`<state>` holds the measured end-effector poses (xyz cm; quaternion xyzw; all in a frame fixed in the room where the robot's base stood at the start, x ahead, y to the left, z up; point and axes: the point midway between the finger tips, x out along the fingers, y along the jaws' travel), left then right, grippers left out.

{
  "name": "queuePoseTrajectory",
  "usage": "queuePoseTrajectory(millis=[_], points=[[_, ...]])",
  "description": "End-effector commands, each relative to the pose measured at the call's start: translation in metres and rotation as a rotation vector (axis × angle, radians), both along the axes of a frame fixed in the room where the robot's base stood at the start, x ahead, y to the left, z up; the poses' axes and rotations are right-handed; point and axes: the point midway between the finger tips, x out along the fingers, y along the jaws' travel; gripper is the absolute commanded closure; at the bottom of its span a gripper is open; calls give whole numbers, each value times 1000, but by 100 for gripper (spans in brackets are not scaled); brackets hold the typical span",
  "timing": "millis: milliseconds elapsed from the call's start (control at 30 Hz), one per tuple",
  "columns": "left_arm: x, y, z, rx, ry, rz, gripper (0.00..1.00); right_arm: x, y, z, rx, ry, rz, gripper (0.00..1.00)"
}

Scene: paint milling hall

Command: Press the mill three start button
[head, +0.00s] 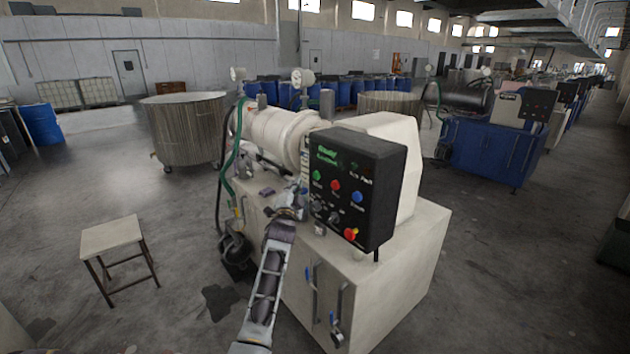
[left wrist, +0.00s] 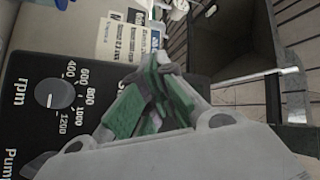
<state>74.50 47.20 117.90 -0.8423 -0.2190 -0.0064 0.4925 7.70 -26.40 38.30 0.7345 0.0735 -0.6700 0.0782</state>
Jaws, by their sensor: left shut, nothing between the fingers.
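A black control box (head: 358,180) is on the cream mill (head: 400,245) in front of me. The labels are too small to read there. My left gripper (head: 294,203) is just left of the box's lower face, shut and empty. In the left wrist view its green-padded fingers (left wrist: 155,75) are together over the panel's edge, beside an rpm knob (left wrist: 47,93); they hide part of the panel. I cannot tell contact.
A stool (head: 111,232) stands at the left on open floor. A ribbed vat (head: 186,130) is behind the mill. A blue-based mill (head: 490,150) stands at the right. Blue drums line the back. Green hose and pipework run along the mill's left side.

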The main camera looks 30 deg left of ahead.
Motion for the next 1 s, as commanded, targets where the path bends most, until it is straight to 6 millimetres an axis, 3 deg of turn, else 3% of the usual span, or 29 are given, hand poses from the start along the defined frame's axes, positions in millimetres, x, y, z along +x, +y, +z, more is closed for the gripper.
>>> queuePoseTrajectory(millis=[500,1000], points=[[35,-14,-2,-1,0,-1,100,0,0,-24,0,0,0,60],[38,-16,0,-1,0,0,100,0,0,-25,0,0,0,60]])
